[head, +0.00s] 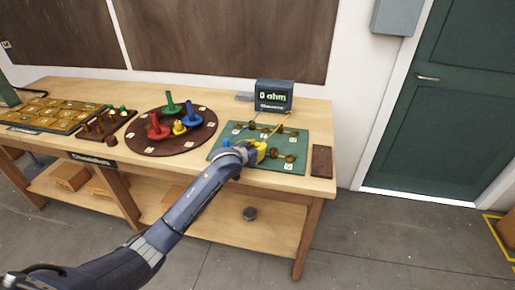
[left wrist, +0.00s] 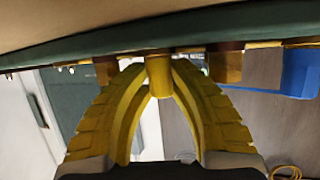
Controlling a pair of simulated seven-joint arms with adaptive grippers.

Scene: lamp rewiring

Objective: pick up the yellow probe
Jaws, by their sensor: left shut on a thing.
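The yellow probe (left wrist: 160,76) is a short yellow cylinder in the left wrist view, between my left gripper's two yellow fingers (left wrist: 159,66). The fingers are shut on it, and its upper end meets the edge of the green board there. In the head view my left gripper (head: 260,151) is over the green board (head: 225,154) on the bench. A thin yellow rod (head: 277,128) rises from beside the fingers toward the meter; I cannot tell whether it is the probe's shaft or a lead. My right gripper is not in view.
A meter (head: 274,95) reading "0 ohm" stands behind the board. A round brown board (head: 150,137) with red, green and yellow pegs lies to the left. A brown block (head: 321,161) lies at the right. Brass terminals (head: 277,154) stand on the green board close to the fingers.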

